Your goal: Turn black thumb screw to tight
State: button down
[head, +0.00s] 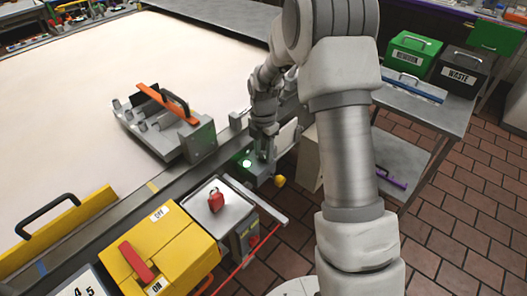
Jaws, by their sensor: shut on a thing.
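My gripper (263,154) points down at a small grey block (254,176) with a lit green spot on its top, beside the rail along the white table. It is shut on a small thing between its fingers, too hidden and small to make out. I cannot pick out the black thumb screw for certain; it may be the thing in the jaws. A yellow knob (280,182) sticks out at the block's right side.
A grey fixture (197,140) with an orange handle (178,103) stands left. In front are a scale-like plate with a red object (216,202) and a yellow box (176,250). Green (412,56) and black "WASTE" (459,72) bins stand on a side table, right.

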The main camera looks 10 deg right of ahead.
jog(key=m, duration=0.7)
jog(key=shift+w, duration=0.1)
jog(key=m, duration=0.7)
jog(key=shift+b, duration=0.35)
jog(key=m, duration=0.3)
jog(key=shift+w+m, duration=0.1)
jog(key=shift+m, duration=0.3)
jog(key=m, duration=0.3)
jog(key=shift+d+m, duration=0.1)
jog(key=shift+m, duration=0.2)
jog(key=m, duration=0.3)
jog(key=shift+m, duration=2.1)
